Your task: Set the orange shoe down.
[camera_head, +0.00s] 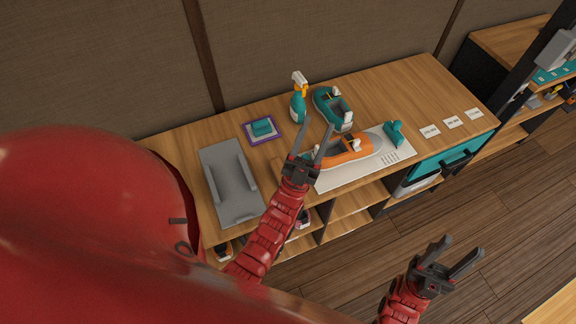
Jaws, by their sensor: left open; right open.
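The orange shoe (350,149) lies on a white sheet (340,178) on the wooden counter, at the counter's front edge. My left gripper (318,138) is open at the left end of the orange shoe, and its fingers hide part of that end. I cannot tell whether the fingers touch the shoe. A teal shoe (331,107) stands behind the orange one. My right gripper (461,251) is open and empty, out over the floor in front of the counter.
A grey tray (229,180) is on the counter's left. Behind are a teal block on a purple-edged mat (276,137) and a spray bottle (298,104). A teal brush-like item (394,133) and white cards (452,122) are to the right. The counter's back right is clear.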

